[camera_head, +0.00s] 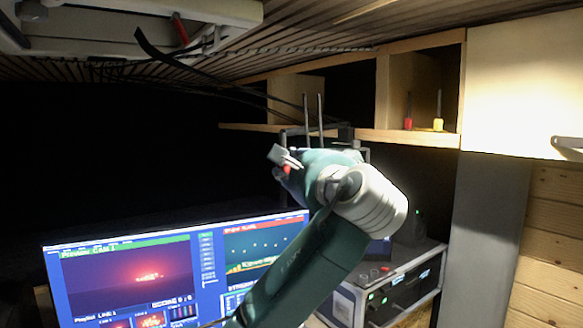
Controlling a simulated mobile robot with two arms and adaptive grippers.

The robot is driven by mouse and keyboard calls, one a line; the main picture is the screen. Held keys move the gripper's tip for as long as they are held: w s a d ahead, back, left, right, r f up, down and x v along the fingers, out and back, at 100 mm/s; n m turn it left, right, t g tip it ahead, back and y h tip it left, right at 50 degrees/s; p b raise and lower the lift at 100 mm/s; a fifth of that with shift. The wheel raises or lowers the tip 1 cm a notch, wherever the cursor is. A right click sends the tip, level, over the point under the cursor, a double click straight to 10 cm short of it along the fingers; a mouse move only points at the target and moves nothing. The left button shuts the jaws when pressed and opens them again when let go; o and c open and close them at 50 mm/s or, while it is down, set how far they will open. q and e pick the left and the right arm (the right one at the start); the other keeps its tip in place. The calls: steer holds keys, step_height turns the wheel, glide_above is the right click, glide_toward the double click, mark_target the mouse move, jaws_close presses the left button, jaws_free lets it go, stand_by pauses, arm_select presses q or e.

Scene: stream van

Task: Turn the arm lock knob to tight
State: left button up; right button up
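One of my arms, taken as my left because it rises from the lower left of centre, crosses the middle of the head view. Its hand end (283,158) is beside a small grey block with a bright metal edge. A small red piece (287,169) sits right below that block; whether it is the arm lock knob, and whether my gripper touches it, I cannot tell. The fingers are too small and covered to read. A thin grey frame (281,187) stands partly hidden behind my arm. No tight marking is readable. My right gripper is not in view.
A lit monitor (125,275) stands at lower left. A rack of equipment (395,290) is at lower right. A wooden shelf (400,138) holds a red item (408,118) and a yellow item (438,122). Dark cables (200,72) hang under the ceiling. The left middle is dark.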

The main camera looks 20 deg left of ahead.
arm_select(q)
steer(key=shift+a+f, duration=0.1)
steer(key=shift+a, duration=0.05)
steer(key=o, duration=1)
steer(key=shift+c, duration=0.2)
steer(key=shift+o, duration=0.8)
steer(key=shift+s+a, duration=0.1)
steer(key=shift+a, duration=0.05)
steer(key=shift+s+d, duration=0.15)
steer(key=shift+d, duration=0.1)
steer(key=v, duration=1.1)
steer(key=shift+s, duration=0.2)
steer(key=shift+d, duration=0.1)
